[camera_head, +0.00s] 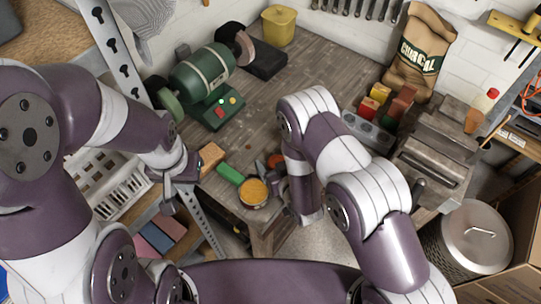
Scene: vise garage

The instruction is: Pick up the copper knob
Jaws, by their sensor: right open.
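A small round copper-orange piece (275,160), which looks like the copper knob, lies on the wooden workbench (275,105) near its front edge. My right arm partly covers it. My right gripper (309,217) hangs down just right of and in front of it, at the bench's front edge. The arm hides much of this gripper, which is open and apart from the knob. My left gripper (178,186) is left of the bench's front corner, beside a tan wooden block (211,157). Its fingers are too small and dark to read.
A green bench grinder (205,75) stands behind. A grey vise (435,160) and a metal tray (368,131) are at right. Mid-bench is clear. A lidded bin (477,235) stands right.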

